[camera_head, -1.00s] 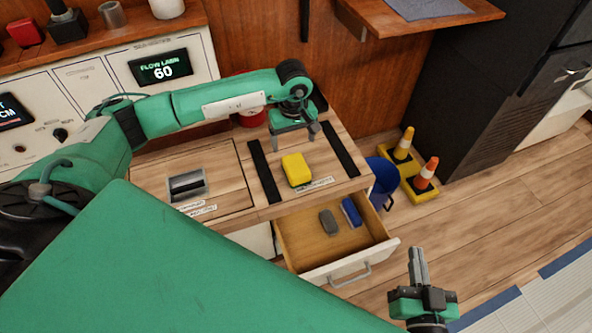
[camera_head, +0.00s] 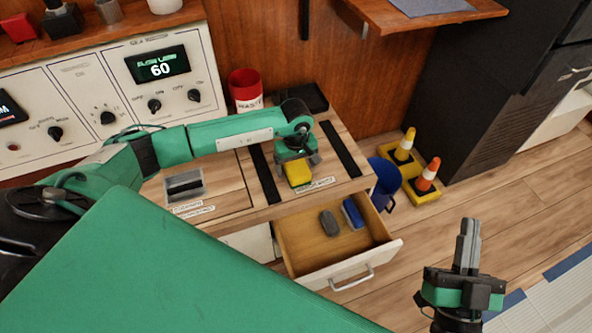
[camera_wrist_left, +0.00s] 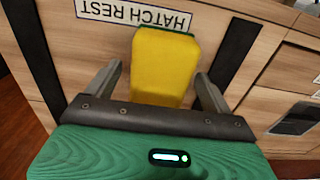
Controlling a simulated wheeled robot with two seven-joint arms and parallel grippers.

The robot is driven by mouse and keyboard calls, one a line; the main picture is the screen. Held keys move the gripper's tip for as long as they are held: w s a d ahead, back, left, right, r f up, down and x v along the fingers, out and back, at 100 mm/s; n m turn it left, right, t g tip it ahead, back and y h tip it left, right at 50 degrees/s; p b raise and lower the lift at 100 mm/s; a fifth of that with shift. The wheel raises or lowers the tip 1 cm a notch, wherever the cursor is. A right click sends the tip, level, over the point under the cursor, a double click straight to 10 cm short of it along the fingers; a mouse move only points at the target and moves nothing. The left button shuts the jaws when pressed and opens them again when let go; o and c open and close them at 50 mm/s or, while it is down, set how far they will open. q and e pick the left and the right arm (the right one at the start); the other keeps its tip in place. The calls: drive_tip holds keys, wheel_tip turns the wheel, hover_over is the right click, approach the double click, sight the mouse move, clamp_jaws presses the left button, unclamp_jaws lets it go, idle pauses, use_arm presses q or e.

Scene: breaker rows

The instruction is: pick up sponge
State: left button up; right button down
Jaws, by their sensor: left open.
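The yellow sponge (camera_head: 297,175) lies on the wooden counter top between two dark strips, partly hidden by my left gripper in the head view. My left gripper (camera_head: 297,163) is directly over it, pointing down. In the left wrist view the sponge (camera_wrist_left: 165,65) sits between the two open fingers (camera_wrist_left: 158,85), with a finger on each side and a thin green layer at its edge. The fingers do not visibly grip it. My right gripper (camera_head: 468,240) is away to the lower right, empty, with its fingers close together.
An open drawer (camera_head: 343,276) below the counter holds a grey block (camera_head: 329,222) and a blue brush-like item (camera_head: 353,212). A red waste bin (camera_head: 245,88) stands behind my left arm. A blue bucket (camera_head: 384,181) and cones (camera_head: 427,175) are on the floor at right.

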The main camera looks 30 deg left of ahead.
use_arm(q)
drive_tip(key=c, duration=1.1)
drive_tip(key=shift+o, duration=0.2)
